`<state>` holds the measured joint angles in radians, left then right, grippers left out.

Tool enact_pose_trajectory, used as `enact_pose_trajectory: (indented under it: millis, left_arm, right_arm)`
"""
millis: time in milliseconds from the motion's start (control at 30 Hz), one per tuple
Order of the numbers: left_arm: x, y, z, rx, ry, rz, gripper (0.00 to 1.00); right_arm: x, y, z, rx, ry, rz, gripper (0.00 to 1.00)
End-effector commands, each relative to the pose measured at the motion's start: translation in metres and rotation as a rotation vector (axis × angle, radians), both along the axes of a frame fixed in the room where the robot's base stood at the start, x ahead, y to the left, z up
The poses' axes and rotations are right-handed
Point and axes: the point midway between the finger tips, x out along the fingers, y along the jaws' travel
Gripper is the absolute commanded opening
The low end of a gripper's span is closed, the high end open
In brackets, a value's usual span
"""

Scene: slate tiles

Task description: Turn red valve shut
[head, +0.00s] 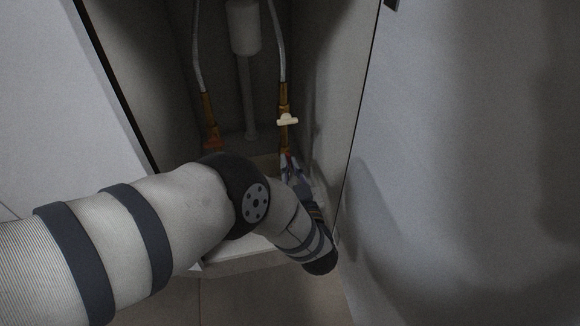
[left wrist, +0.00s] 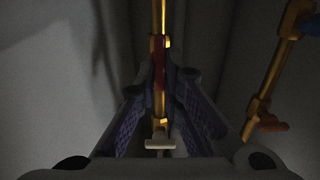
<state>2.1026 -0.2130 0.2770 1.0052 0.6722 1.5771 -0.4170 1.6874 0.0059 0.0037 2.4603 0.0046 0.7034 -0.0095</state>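The red valve (left wrist: 159,74) has a narrow red handle on a brass pipe, in the middle of the left wrist view. In the head view a little of its red handle (head: 287,154) shows below the cream handle, at the fingertips. My left gripper (left wrist: 161,72) reaches into the cabinet, with its finger pads close against both sides of the red handle. It looks shut on it. In the head view my left gripper (head: 288,163) is partly hidden behind my own arm. My right gripper is in neither view.
A cream handle (head: 288,119) sits higher on the same pipe. A second brass pipe (head: 208,107) with an orange-red handle (head: 213,143) stands to the left. A white trap (head: 243,27) hangs between them. The cabinet side wall (head: 335,85) is close on the right.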

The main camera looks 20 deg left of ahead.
Motion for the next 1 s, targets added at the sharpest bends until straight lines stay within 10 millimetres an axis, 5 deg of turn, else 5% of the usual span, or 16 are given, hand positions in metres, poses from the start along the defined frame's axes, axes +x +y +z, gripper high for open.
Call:
enact_pose_trajectory:
  millis: [367,1000]
  left_arm:
    - [0.0,-0.0009,-0.0006,0.071,0.049,-0.001,0.0]
    - [0.0013,-0.0037,-0.0028,0.546,0.371,-0.002,0.0]
  right_arm:
    - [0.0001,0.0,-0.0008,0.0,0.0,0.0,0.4]
    - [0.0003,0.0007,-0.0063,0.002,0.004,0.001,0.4]
